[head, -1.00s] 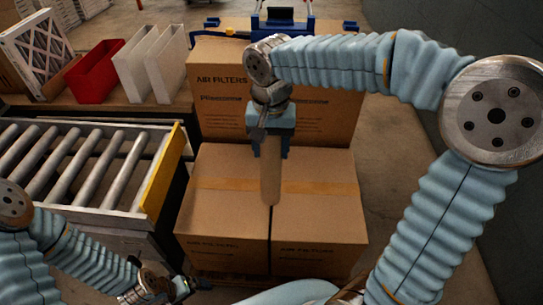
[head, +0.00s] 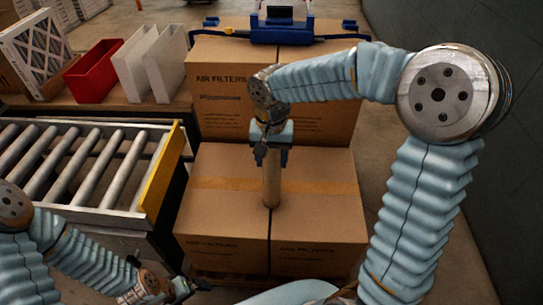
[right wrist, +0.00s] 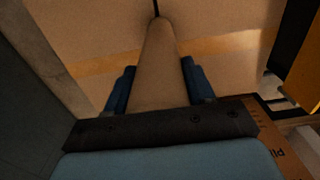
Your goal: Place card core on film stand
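The card core (head: 271,182) is a plain brown cardboard tube. My right gripper (head: 272,152) is shut on its upper part, and the tube hangs nearly upright over the front cartons. In the right wrist view the core (right wrist: 158,70) lies between the two blue fingers of the gripper (right wrist: 159,88). I cannot tell whether its lower end touches the cartons.
Front cartons (head: 225,215) and a taller rear carton (head: 222,95) fill the middle. A roller conveyor (head: 85,165) with a yellow edge is at left. A red bin (head: 95,72), white panels (head: 140,65) and a pleated filter (head: 40,50) stand behind it.

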